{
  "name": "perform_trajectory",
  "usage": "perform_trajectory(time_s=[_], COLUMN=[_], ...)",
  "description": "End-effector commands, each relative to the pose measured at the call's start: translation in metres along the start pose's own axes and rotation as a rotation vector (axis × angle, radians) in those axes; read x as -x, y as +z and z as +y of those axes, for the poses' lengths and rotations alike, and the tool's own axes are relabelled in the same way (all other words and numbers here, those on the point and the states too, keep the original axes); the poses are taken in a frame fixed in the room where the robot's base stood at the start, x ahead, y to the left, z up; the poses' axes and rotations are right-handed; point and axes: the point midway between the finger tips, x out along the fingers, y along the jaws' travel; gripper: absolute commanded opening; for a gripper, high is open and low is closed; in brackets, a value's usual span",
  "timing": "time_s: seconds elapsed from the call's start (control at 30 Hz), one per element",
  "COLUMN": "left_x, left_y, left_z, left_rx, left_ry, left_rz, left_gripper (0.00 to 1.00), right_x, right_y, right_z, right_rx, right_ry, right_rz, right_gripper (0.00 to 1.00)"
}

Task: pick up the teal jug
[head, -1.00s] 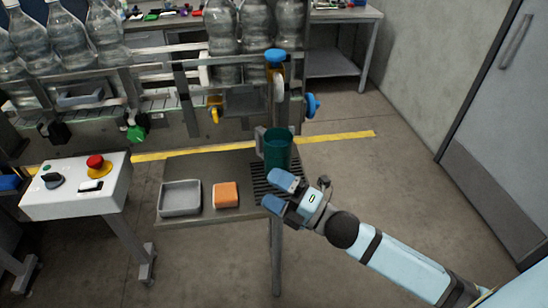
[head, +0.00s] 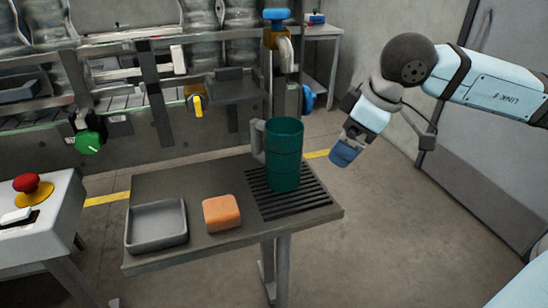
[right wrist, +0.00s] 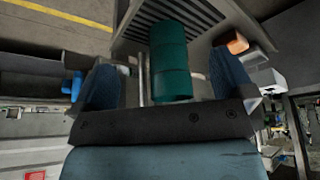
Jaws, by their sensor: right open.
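The teal jug (head: 285,157) stands upright on the slotted drip grate (head: 310,204) at the right end of a small grey table. Its grey handle (head: 257,141) is on its left side. My right gripper (head: 344,155) is open and empty, to the right of the jug and apart from it, its blue fingers pointing down and left. In the right wrist view, the jug (right wrist: 169,60) shows beyond and between the two spread fingers of the gripper (right wrist: 165,80). My left gripper is not in view.
An orange sponge (head: 221,213) and a grey tray (head: 157,226) lie left of the grate. A tap with a blue knob (head: 277,15) hangs behind and above the jug. A control box with a red button (head: 26,182) stands at left. Floor to the right is clear.

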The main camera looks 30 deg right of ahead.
Motion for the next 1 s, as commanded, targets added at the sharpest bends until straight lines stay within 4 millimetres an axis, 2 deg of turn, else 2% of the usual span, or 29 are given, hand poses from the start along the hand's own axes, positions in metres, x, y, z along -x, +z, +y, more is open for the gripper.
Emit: perform_trajectory(time_s=[0.13, 0.4, 0.73, 0.87, 0.93, 1.0], left_x=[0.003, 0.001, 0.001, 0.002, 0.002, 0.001], left_y=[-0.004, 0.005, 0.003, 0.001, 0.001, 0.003], left_z=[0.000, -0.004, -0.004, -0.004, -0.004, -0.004], left_rx=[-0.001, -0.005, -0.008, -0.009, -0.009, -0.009], left_ry=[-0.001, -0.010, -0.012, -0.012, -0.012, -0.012], left_rz=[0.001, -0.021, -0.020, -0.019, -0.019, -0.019], left_gripper=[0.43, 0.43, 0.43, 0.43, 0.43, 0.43], right_x=[-0.006, -0.022, -0.033, -0.039, -0.045, -0.059], right_y=[-0.020, -0.059, -0.082, -0.100, -0.110, -0.106], right_z=[-0.002, -0.002, -0.001, -0.002, -0.002, -0.002], right_rx=[0.003, 0.000, -0.003, -0.002, -0.002, -0.004], right_ry=[-0.007, -0.009, -0.007, -0.009, -0.009, -0.008], right_rz=[0.004, 0.004, 0.002, 0.004, 0.002, -0.001], right_gripper=[1.00, 1.00, 1.00, 1.00, 1.00, 1.00])
